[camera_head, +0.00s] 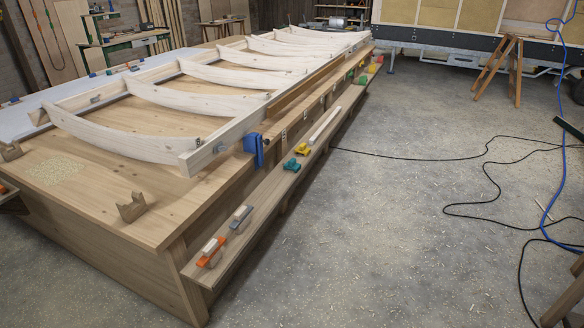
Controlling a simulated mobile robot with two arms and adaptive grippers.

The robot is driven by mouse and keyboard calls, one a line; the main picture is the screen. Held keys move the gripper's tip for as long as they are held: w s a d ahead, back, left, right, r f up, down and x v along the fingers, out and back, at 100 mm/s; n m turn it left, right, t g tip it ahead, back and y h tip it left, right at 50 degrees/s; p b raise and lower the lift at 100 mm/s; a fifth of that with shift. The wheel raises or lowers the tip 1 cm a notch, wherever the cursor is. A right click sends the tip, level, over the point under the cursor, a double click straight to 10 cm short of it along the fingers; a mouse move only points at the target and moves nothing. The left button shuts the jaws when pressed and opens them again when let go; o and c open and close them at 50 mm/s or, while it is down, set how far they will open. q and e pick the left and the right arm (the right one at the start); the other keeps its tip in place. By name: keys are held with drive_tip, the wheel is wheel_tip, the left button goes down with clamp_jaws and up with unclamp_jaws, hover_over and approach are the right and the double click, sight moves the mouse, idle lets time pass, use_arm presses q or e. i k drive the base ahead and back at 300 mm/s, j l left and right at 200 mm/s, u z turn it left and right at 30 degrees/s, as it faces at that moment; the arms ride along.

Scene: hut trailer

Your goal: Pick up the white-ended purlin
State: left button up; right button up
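No gripper shows in the head view. A short pale strip of wood (325,125) lies lengthwise on the low side shelf of the big workbench. I cannot tell whether it is the white-ended purlin, as no distinct white end shows at this size. A pale timber frame (225,135) with several curved ribs (115,140) lies on the bench top.
The workbench (130,200) fills the left. Its side shelf (265,215) holds an orange-handled tool (210,252), a grey tool (240,217), a green tool (291,165) and a yellow tool (303,150). A sawhorse (498,68) stands behind.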

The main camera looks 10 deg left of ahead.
sight(313, 140)
drive_tip(key=i+l+u, duration=0.2)
drive_tip(key=i+l, duration=0.75)
drive_tip(key=i, duration=0.35)
drive_tip(key=i+l+u, duration=0.2)
drive_tip(key=i+l, duration=0.9)
drive_tip(key=i, duration=0.15)
drive_tip(key=z, duration=0.25)
drive_tip(key=i+l+z, duration=0.15)
drive_tip(key=i+z, duration=0.15)
drive_tip(key=i, duration=0.15)
drive_tip(key=i+z, duration=0.25)
drive_tip(key=i, duration=2.25)
drive_tip(key=i+l+u, duration=0.1)
drive_tip(key=i+u, duration=0.15)
drive_tip(key=i, duration=0.2)
drive_tip(key=i+l+u, duration=0.25)
drive_tip(key=i, duration=0.25)
drive_tip(key=i+l+u, duration=0.25)
drive_tip(key=i, duration=0.15)
drive_tip(key=u, duration=2.25)
